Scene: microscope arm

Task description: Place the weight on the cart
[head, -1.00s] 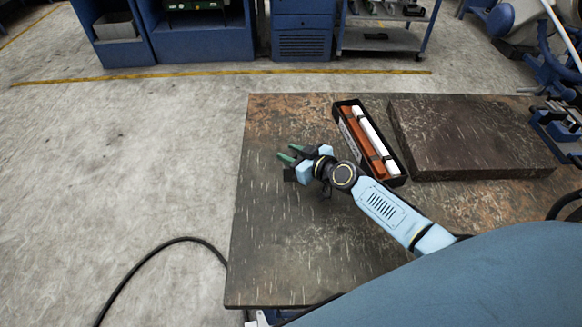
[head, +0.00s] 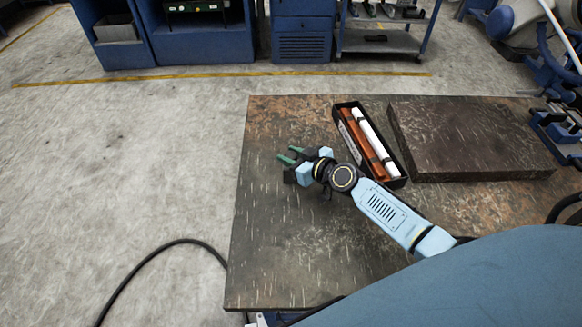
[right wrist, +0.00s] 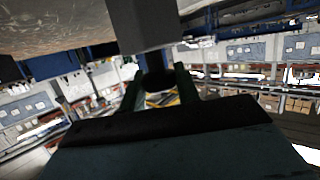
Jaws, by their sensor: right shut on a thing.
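My right gripper (head: 287,155) is over the left part of the dark table in the head view, its green fingers pointing left. In the right wrist view its fingers (right wrist: 160,88) stand on both sides of a small dark thing (right wrist: 157,80). The gripper is shut on this thing, but it is too dark to tell for sure whether it is the weight. No other weight can be made out. A grey cart (head: 380,42) with a lower shelf stands across the floor at the top of the head view. My left gripper is not in view.
The worn table (head: 270,240) has a free left side. A black case (head: 397,180) with a white and a brown bar lies beside my right arm. A thick dark slab (head: 470,138) lies right of it. Blue cabinets (head: 303,30) stand beyond open floor, and a cable (head: 150,255) lies at left.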

